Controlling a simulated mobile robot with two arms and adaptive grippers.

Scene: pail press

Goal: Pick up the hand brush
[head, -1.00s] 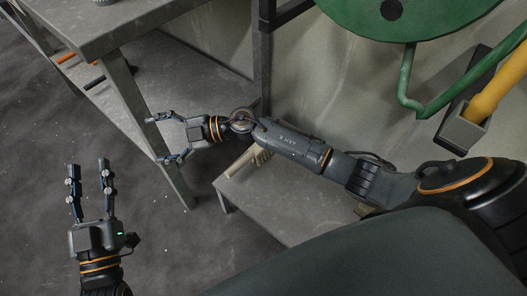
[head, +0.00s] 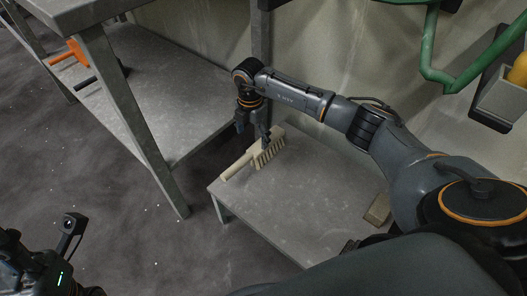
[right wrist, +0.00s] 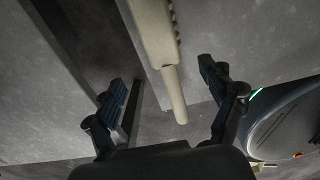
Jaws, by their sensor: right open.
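The hand brush (head: 239,166) is pale beige and lies on the low grey bench near its back left corner. Its handle points to the front left and its bristles show on the right side. My right gripper (head: 253,136) is open and empty, pointing down just over the brush. In the right wrist view the brush (right wrist: 153,30) comes in from the top, its handle end between the spread fingers (right wrist: 168,80), with gaps visible on both sides. My left gripper (head: 22,255) is partly cut off at the lower left, and its finger gap is unclear.
The low bench (head: 310,205) is mostly bare, with a small beige block (head: 377,209) at its right. A taller grey table (head: 95,15) with a lower shelf stands left, bearing an orange-handled tool (head: 70,54). A green bent tube (head: 430,60) hangs at upper right.

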